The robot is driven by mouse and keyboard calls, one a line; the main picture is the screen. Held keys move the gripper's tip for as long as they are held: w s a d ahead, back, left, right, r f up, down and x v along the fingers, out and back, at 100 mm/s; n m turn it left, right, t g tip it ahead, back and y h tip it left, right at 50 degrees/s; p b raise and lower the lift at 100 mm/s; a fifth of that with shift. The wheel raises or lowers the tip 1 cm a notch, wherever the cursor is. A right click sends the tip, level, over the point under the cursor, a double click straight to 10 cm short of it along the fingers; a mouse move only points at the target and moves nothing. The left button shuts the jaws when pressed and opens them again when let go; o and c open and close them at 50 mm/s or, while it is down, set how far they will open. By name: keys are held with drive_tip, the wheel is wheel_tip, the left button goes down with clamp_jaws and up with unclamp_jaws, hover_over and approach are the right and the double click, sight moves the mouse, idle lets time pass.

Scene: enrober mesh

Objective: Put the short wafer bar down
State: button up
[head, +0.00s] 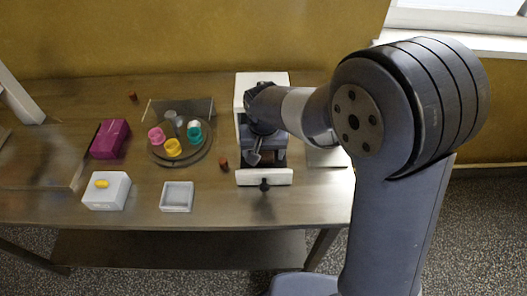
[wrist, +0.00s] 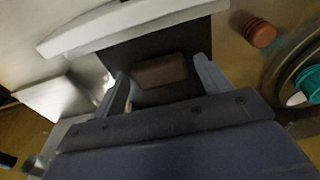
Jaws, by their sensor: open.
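The short wafer bar (wrist: 160,70) is a brown block in the wrist view. It appears to lie on the dark mesh (wrist: 165,42), behind the white front bar (wrist: 130,24). My gripper (wrist: 161,67) is open, with one finger on each side of the wafer bar and a narrow gap showing at both sides. In the head view my gripper (head: 254,158) is low over the dark bed of the white machine (head: 243,92). The wafer bar cannot be made out there, as my arm and gripper cover that spot.
A round turntable (head: 160,158) with several coloured cups stands left of the machine. A small reddish-brown cylinder (head: 223,163) stands between them. The white front bar (head: 264,177) with a dark knob borders the bed. A shallow square tray (head: 177,208) and a white box (head: 106,204) sit further left.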

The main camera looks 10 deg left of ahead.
sight(264, 166)
wheel_tip(264, 166, up, 12)
drive_tip(key=s, duration=0.1)
drive_tip(key=shift+s+d, duration=0.2)
drive_tip(key=shift+s, duration=0.2)
idle(1.1)
